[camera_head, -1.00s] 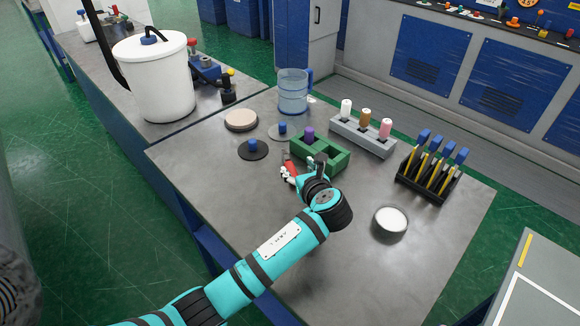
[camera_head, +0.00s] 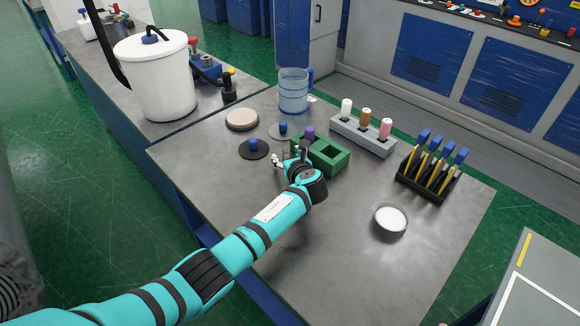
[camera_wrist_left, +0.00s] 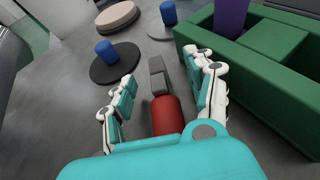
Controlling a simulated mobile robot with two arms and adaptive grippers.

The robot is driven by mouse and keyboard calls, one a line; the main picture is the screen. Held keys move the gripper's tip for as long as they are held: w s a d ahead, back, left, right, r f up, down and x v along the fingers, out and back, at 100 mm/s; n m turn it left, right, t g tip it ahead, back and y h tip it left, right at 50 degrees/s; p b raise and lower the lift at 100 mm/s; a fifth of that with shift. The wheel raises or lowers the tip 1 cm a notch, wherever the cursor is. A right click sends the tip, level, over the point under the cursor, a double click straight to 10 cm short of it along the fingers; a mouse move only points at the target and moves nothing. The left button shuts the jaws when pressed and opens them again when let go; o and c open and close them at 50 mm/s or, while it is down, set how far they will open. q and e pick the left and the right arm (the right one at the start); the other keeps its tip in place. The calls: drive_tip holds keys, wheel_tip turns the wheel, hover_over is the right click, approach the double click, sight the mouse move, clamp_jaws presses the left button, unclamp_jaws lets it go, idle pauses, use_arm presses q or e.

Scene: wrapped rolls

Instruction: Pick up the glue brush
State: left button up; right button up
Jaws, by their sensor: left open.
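A short tool with a red body and a grey end, which looks like the glue brush (camera_wrist_left: 166,112), lies on the grey table between the fingers of my left gripper (camera_wrist_left: 165,78) in the left wrist view. The gripper is open, one finger on each side of it, with visible gaps. In the head view my left gripper (camera_head: 288,156) is low over the table at the left side of the green block (camera_head: 328,157), and the arm hides the brush. My right gripper is not in view.
A purple piece (camera_head: 309,133) stands in the green block. Black (camera_head: 243,152) and grey discs with blue knobs lie just beyond the gripper. A clear jug (camera_head: 293,92), a grey bottle rack (camera_head: 350,135), a black tool holder (camera_head: 428,186) and a white-filled bowl (camera_head: 377,222) stand around.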

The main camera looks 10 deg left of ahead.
sight(285, 156)
use_arm(q)
clamp_jaws()
drive_tip(key=shift+r, duration=0.1)
idle(0.4)
drive_tip(key=shift+r, duration=0.35)
drive_tip(key=r, duration=0.2)
drive_tip(key=shift+s+a+r, duration=0.15)
drive_tip(key=shift+a+r, duration=0.15)
drive_tip(key=shift+r, duration=0.1)
drive_tip(key=s+a, duration=0.2)
drive_tip(key=a, duration=0.2)
drive_tip(key=s+a+r+b, duration=0.1)
drive_tip(key=s+a, duration=0.1)
drive_tip(key=a, duration=0.3)
drive_tip(key=s+a, duration=0.2)
drive_tip(key=a, duration=0.3)
drive_tip(key=shift+s+r, duration=0.2)
